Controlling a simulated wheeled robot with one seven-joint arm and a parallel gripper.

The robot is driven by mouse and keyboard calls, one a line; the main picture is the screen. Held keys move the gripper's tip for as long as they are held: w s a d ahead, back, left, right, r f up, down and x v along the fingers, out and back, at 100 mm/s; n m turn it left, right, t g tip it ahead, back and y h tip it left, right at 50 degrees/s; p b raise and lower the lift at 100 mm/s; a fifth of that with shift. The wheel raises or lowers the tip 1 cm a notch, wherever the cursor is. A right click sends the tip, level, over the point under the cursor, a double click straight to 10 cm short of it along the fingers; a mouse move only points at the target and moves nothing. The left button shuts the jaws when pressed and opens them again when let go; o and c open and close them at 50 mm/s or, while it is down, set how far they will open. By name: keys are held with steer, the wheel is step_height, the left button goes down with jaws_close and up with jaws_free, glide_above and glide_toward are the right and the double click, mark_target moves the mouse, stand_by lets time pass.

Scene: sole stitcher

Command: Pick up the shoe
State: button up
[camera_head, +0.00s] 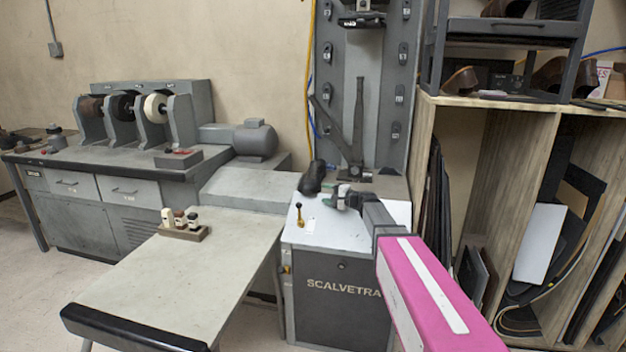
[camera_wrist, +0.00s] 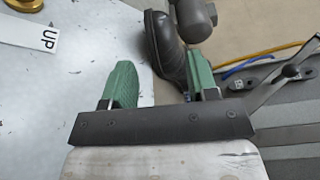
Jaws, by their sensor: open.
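The black shoe (camera_head: 312,178) sits on the white top of the machine marked SCALVETRA (camera_head: 344,285), near its back left side. In the wrist view the shoe (camera_wrist: 166,48) lies beyond and partly between my gripper's fingers, closer to the right finger, which hides part of it. My gripper (camera_head: 338,195) is just to the right of the shoe in the head view. In the wrist view my gripper (camera_wrist: 160,84) has its two green fingers wide apart with nothing held. Whether the right finger touches the shoe cannot be told.
A brass-coloured lever (camera_head: 299,214) stands on the machine top at the left. A tall grey column (camera_head: 357,110) rises behind the shoe. A pale table (camera_head: 180,270) with a small bottle tray (camera_head: 182,233) is left. Wooden shelves (camera_head: 490,180) stand right.

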mark_target(310, 189)
steer(key=x, duration=0.9)
steer(key=shift+a, duration=0.1)
steer(key=c, duration=0.9)
